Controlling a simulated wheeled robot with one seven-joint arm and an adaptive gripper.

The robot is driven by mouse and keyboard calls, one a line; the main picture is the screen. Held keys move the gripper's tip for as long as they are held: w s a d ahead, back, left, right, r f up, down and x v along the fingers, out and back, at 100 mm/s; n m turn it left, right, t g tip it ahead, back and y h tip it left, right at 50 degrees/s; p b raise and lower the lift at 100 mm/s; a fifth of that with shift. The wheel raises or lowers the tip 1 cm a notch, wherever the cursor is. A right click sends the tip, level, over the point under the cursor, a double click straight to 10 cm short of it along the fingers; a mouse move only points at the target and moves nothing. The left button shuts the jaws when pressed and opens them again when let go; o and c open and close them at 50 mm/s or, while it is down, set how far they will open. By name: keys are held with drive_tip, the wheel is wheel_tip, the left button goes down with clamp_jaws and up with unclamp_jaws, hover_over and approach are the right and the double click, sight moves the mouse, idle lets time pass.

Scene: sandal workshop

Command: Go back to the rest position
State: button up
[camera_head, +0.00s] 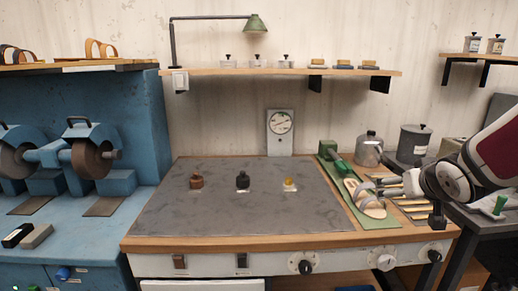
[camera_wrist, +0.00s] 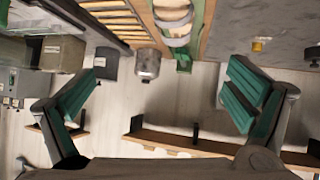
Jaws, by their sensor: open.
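My gripper (camera_wrist: 162,95) is open in the wrist view, its two green-padded fingers wide apart with nothing held between them. In the head view my arm reaches in from the right edge, over the right end of the workbench; the fingers are hard to make out there. The wrist view looks at the bench upside down, with the wall and shelf below. A sandal (camera_head: 366,199) lies on a green mat (camera_head: 386,223) left of my arm; part of it shows at the top of the wrist view (camera_wrist: 174,24).
A metal pot (camera_head: 369,151) and a grey canister (camera_head: 412,144) stand behind my arm. Brown, black and amber pieces (camera_head: 289,184) sit on the grey bench top (camera_head: 240,215). A shelf (camera_head: 290,72) with a green lamp (camera_head: 256,24) crosses the wall. Blue grinders (camera_head: 88,150) stand left.

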drive_tip(key=s+a+r+g+y+p, duration=0.1)
drive_tip(key=s+a, duration=0.4)
drive_tip(key=s, duration=0.5)
drive_tip(key=s+a+r+n+g+y+p, duration=0.1)
drive_tip(key=s+a+r+g+p, duration=0.2)
drive_tip(key=s, duration=0.8)
drive_tip(key=s+a+r+g+p, duration=0.1)
drive_tip(key=s+a+r+g, duration=0.1)
drive_tip(key=s+a, duration=0.5)
drive_tip(key=s, duration=0.4)
drive_tip(key=shift+a+y+p, duration=0.35)
drive_tip(key=shift+y+p, duration=0.05)
